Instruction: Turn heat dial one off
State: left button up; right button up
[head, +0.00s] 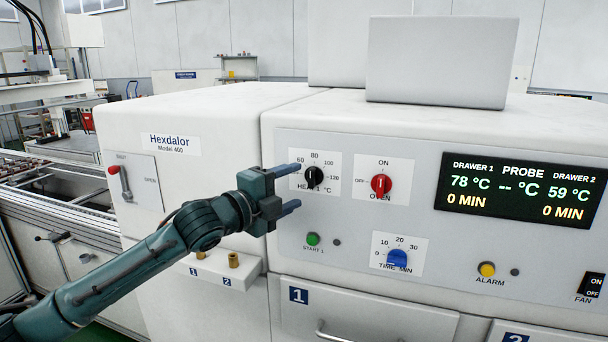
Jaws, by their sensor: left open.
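The black heat dial (314,177) sits on a white scale plate on the front of the oven panel. The numbers 60, 80, 100 and 120 show around it. The lower left of the plate is partly hidden by my gripper, and I cannot read the dial's pointer setting surely. My left gripper (298,187) is open and empty, just left of the dial. Its upper finger is level with the dial's upper part and its lower finger is below the dial. I cannot tell whether either touches the panel. My right gripper is not in view.
A red oven knob (381,186) is right of the dial. A green start button (313,239) and a blue time knob (397,259) are below. A display (521,188) reads 78 °C and 59 °C. A red-handled lever (115,171) is on the left cabinet.

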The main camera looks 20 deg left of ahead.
aim_at(309, 180)
pick_arm(q)
jog(key=x, duration=0.3)
jog(key=shift+w+d+p, duration=0.2)
jog(key=shift+w+p, duration=0.15)
jog(key=shift+w+d, duration=0.1)
jog(key=shift+w, duration=0.2)
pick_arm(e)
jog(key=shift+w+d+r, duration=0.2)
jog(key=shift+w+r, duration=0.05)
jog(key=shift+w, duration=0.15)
pick_arm(q)
jog(key=c, duration=1)
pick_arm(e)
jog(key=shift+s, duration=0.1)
